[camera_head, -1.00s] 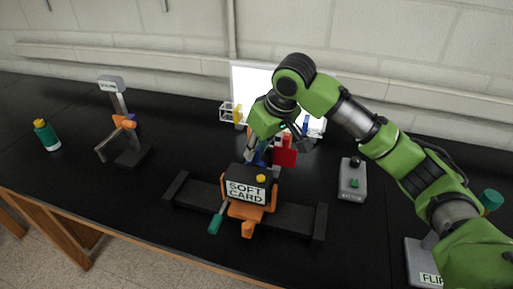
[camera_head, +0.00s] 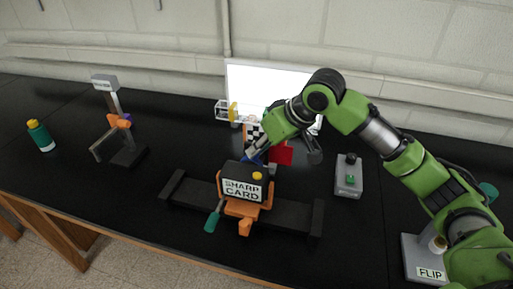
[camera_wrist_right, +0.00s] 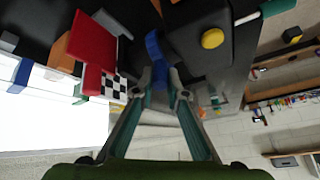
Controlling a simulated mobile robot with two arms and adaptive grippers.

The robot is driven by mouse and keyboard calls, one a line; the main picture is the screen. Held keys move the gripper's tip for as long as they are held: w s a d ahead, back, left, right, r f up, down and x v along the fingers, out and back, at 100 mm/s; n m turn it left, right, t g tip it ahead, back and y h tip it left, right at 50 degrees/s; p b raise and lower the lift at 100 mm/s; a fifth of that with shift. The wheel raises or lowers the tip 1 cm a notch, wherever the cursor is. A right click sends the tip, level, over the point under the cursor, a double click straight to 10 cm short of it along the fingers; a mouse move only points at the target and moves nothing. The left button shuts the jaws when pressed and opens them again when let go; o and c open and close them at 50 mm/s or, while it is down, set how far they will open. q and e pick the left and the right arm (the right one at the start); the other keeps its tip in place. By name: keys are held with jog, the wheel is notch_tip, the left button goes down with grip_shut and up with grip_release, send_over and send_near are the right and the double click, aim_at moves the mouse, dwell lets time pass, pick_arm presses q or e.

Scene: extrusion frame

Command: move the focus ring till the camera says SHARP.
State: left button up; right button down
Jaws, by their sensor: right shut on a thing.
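The black camera (camera_head: 232,170) sits in an orange mount on a black rail (camera_head: 190,191), and its back display (camera_head: 243,189) reads "SHARP CARD". The blue focus ring (camera_wrist_right: 154,48) shows at the front of the camera body in the right wrist view. My right gripper (camera_wrist_right: 163,80) is shut on the blue ring part, with its fingertips at either side. In the head view my right gripper (camera_head: 257,148) is just behind the camera, and the ring is mostly hidden there. My left gripper is not in view.
A red card (camera_head: 282,153) and a checkered card (camera_head: 253,132) stand beyond the camera, before a bright white panel (camera_head: 262,88). A grey button box (camera_head: 348,177) and a FLIP box (camera_head: 424,260) are at right. A stand (camera_head: 126,150) and bottle (camera_head: 40,135) are at left.

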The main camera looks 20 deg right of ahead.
jog(key=c, duration=2.3)
grip_release()
notch_tip(320, 180, up, 10)
